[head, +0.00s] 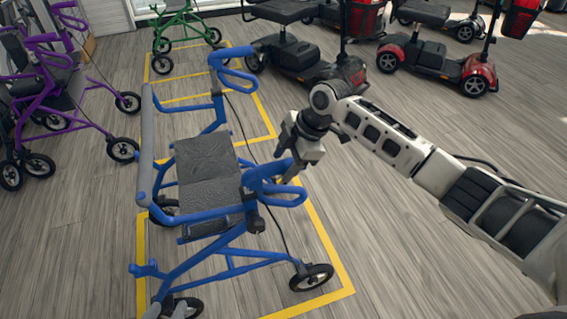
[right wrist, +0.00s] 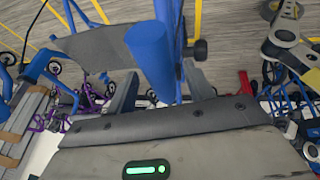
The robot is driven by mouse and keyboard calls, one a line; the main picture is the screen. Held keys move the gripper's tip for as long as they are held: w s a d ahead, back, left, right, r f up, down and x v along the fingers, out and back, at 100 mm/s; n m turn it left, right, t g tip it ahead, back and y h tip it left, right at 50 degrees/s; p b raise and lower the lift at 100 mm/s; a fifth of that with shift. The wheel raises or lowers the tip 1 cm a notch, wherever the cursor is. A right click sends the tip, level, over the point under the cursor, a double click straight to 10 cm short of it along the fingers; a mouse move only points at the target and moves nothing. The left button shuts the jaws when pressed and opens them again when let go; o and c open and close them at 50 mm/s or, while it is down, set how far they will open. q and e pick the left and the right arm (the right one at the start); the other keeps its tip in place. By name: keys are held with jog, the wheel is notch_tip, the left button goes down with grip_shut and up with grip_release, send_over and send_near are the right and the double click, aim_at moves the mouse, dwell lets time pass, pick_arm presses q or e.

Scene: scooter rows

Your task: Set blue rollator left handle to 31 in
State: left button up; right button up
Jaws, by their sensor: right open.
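The blue rollator (head: 190,215), with a dark grey seat and a grey padded bar, stands upright inside a yellow floor outline. Its nearer blue handle (head: 280,192) has a loop-shaped brake lever; the farther handle (head: 235,79) stands higher in the picture. My right gripper (head: 289,170) is at the nearer handle, coming from the right. In the right wrist view, a blue tube (right wrist: 150,57) lies between the spread fingers of my right gripper (right wrist: 160,92). I cannot tell whether they touch it. The height marks are not readable. My left gripper is out of view.
Purple rollators (head: 42,105) stand at the left and a green one (head: 182,27) at the back. Mobility scooters (head: 436,62) stand at the back right. A dark cable hangs beside the blue frame. The floor at lower right is clear.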

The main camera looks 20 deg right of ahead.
jog(key=v, duration=1.4)
jog(key=shift+r+p, duration=0.3)
jog(key=shift+p, duration=0.05)
jog(key=shift+d, duration=0.1)
jog(key=s+a+f+m, duration=0.5)
jog(key=s+a+f, duration=0.2)
jog(key=s+f, duration=0.6)
jog(key=s+d+f+m+t+h, duration=0.1)
jog(key=s+d+f+m+h, duration=0.15)
jog(key=s+m, duration=0.4)
jog(key=s+d+f+m+t+h, duration=0.1)
jog(key=s+d+m+h, duration=0.15)
jog(key=s+m, duration=0.4)
jog(key=w+a+f+n+t+y, duration=0.1)
jog(key=w+a+f+t+y, duration=0.2)
jog(key=w+a+t+y, duration=0.1)
jog(key=shift+w+a+t+p, duration=0.35)
jog(key=shift+a+t, duration=0.45)
jog(key=shift+t, duration=0.6)
dwell(1.2)
